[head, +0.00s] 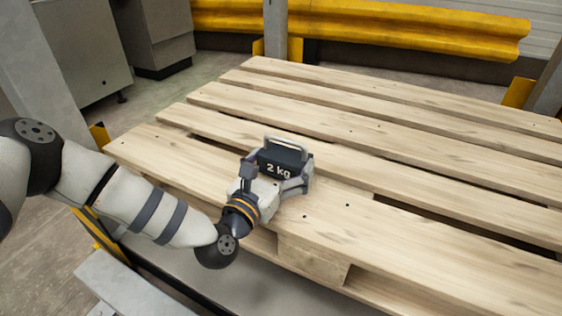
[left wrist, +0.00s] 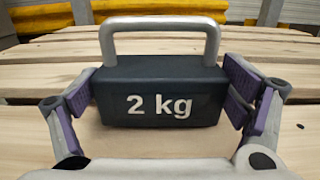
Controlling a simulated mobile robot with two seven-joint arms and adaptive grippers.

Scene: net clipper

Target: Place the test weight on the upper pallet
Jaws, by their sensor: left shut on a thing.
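The test weight (head: 281,164) is a dark block marked "2 kg" with a light metal handle on top. It is upright at the front part of the wooden upper pallet (head: 420,190), on or just above its boards; I cannot tell which. My left gripper (head: 281,182) reaches in from the front left and is shut on the weight's sides. In the left wrist view the weight (left wrist: 160,95) sits between the two purple-padded fingers of the left gripper (left wrist: 162,105). The weight's underside is hidden. My right gripper is not in view.
A yellow guard rail (head: 370,25) runs behind the pallet. Grey posts (head: 275,25) with yellow feet stand at the corners. Grey cabinets (head: 80,50) stand at the back left. The pallet boards are otherwise bare, with gaps between them.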

